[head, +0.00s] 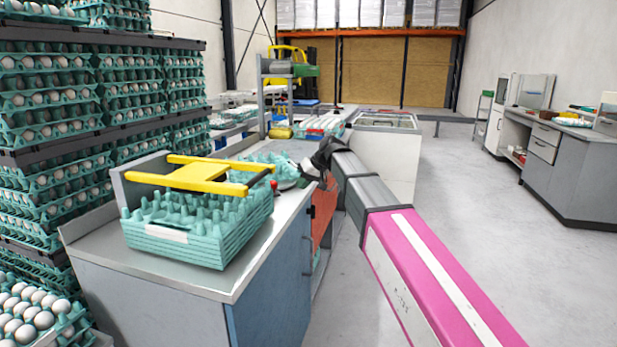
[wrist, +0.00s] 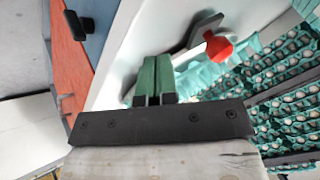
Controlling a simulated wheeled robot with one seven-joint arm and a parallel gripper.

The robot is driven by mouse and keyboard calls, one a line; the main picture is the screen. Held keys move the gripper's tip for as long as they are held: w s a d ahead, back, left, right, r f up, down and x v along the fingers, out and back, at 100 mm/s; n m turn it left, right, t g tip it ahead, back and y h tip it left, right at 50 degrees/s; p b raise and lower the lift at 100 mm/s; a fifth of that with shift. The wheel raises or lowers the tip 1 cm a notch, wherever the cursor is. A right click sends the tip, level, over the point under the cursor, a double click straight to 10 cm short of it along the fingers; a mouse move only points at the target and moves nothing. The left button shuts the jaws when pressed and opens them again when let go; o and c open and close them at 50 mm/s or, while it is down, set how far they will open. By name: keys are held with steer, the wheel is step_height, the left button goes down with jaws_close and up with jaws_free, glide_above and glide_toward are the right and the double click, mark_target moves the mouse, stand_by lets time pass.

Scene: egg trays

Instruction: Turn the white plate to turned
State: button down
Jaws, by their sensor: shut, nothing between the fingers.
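My gripper (wrist: 154,60) is shut and empty, its two green fingertips side by side in the wrist view. In the head view my gripper (head: 306,171) is small and dark at the worktop's right edge. A flat white surface (wrist: 150,35) lies past the fingertips in the wrist view; I cannot tell whether it is the white plate or the worktop. A dark lever with a red knob (wrist: 217,48) is just right of the fingers, apart from them as seen. The red knob also shows in the head view (head: 273,184). I cannot tell whether the fingers touch anything.
A teal egg-tray stack (head: 190,240) with a yellow frame (head: 200,176) stands on the grey worktop (head: 150,268). Tall egg stacks (head: 60,120) fill the left. Floor at right is clear.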

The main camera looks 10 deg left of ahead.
mark_target(270, 193)
steer(key=x, duration=0.3)
steer(key=shift+a+f, duration=0.1)
steer(key=shift+f, duration=0.05)
steer(key=shift+s+a, duration=0.7)
steer(key=shift+a, duration=0.25)
steer(key=shift+s+a, duration=0.4)
steer(key=shift+a, duration=0.25)
steer(key=shift+m+t, duration=0.5)
steer(key=shift+m, duration=0.3)
steer(key=s+a, duration=0.1)
steer(key=a, duration=0.1)
steer(key=s+a, duration=0.2)
steer(key=shift+a, duration=0.15)
steer(key=shift+s+a, duration=0.35)
steer(key=shift+a, duration=0.15)
steer(key=shift+d, duration=0.1)
